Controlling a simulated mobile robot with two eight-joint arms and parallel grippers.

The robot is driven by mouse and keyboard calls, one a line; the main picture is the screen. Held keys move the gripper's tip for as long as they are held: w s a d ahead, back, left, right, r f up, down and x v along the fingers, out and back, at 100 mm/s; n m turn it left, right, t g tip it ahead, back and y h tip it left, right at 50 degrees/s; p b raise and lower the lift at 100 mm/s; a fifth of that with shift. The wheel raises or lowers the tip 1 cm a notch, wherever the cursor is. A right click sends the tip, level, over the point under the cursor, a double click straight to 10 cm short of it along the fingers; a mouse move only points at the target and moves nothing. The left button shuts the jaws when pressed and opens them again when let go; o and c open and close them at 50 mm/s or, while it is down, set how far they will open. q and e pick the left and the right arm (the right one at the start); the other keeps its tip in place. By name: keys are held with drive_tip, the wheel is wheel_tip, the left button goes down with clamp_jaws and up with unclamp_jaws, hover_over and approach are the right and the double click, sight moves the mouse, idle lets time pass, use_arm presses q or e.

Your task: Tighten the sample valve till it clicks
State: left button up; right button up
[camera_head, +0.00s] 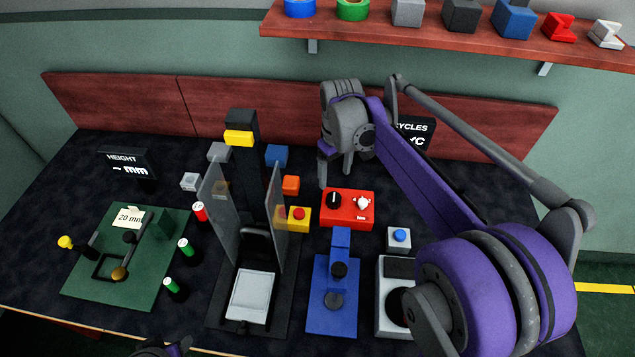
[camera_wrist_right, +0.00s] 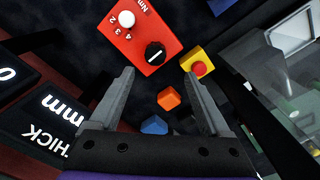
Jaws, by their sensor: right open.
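A red box (camera_head: 347,209) stands on the dark bench, just in front of my right gripper in the head view. It carries a black knob (camera_head: 334,200) with a white mark and a white knob (camera_head: 362,203). In the right wrist view the white knob (camera_wrist_right: 126,18) sits by a scale of numbers and "Nm", and the black knob (camera_wrist_right: 155,52) is nearer the fingers. No label naming a sample valve is readable. My right gripper (camera_head: 335,178) is open and empty, pointing down behind the box; its spread fingers (camera_wrist_right: 160,76) touch nothing visible. My left gripper's fingers do not show.
A yellow box with a red button (camera_head: 299,215), an orange cube (camera_head: 291,185) and a blue cube (camera_head: 277,154) stand left of the red box. A press with clear panels (camera_head: 215,210) stands further left. A blue fixture (camera_head: 322,315) and a grey unit (camera_head: 384,325) stand in front.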

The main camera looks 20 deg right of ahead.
sight(334, 197)
drive_tip(key=f, duration=0.7)
drive_tip(key=w+f+b, duration=0.1)
drive_tip(key=f, duration=0.3)
drive_tip(key=shift+d, duration=0.4)
drive_tip(key=shift+c, duration=0.3)
clamp_jaws()
